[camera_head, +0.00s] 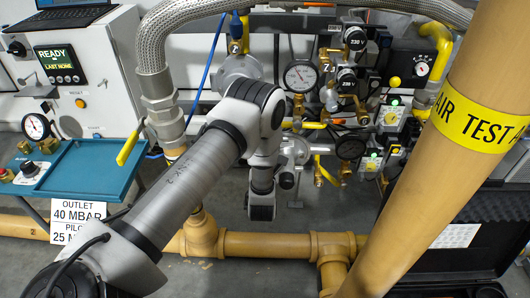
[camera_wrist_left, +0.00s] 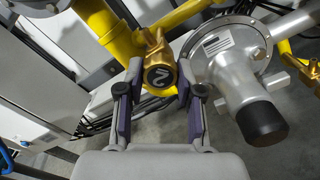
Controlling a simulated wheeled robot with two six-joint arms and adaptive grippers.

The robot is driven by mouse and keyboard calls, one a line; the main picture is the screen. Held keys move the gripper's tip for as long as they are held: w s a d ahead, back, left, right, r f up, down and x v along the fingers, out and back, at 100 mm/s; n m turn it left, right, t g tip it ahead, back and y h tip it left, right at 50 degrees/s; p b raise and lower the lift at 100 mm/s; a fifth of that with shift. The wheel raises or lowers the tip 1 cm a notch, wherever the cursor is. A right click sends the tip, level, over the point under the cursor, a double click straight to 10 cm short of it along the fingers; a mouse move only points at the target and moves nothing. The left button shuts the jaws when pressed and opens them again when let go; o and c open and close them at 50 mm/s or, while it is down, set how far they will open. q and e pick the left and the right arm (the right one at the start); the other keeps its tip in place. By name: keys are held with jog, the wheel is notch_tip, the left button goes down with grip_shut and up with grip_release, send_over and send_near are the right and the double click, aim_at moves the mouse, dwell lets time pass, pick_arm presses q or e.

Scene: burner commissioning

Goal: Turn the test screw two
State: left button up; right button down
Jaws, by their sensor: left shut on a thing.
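Test screw two, a brass round knob marked with a dark "2" (camera_wrist_left: 158,76), sits on a yellow pipe in the left wrist view. My left gripper (camera_wrist_left: 157,88) has one finger on each side of the knob and is shut on it. The knob's numbered face points toward the wrist camera. In the head view my left arm comes in from the lower left and bends over near the middle. Its gripper and the screw cannot be made out there. My right gripper is in neither view.
A grey regulator with a black cap (camera_wrist_left: 262,122) stands close right of my fingers. In the head view, a large yellow pipe (camera_head: 430,165) rises at the right. A blue tray (camera_head: 92,168) and a control panel (camera_head: 62,65) reading READY stand at the left.

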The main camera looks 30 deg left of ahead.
pick_arm(q)
jog(key=shift+n, duration=0.4)
jog(key=o, duration=1.2)
jog(key=shift+c, duration=0.2)
jog(key=shift+d, duration=0.1)
jog(key=v, duration=1.2)
jog(key=shift+a, duration=0.2)
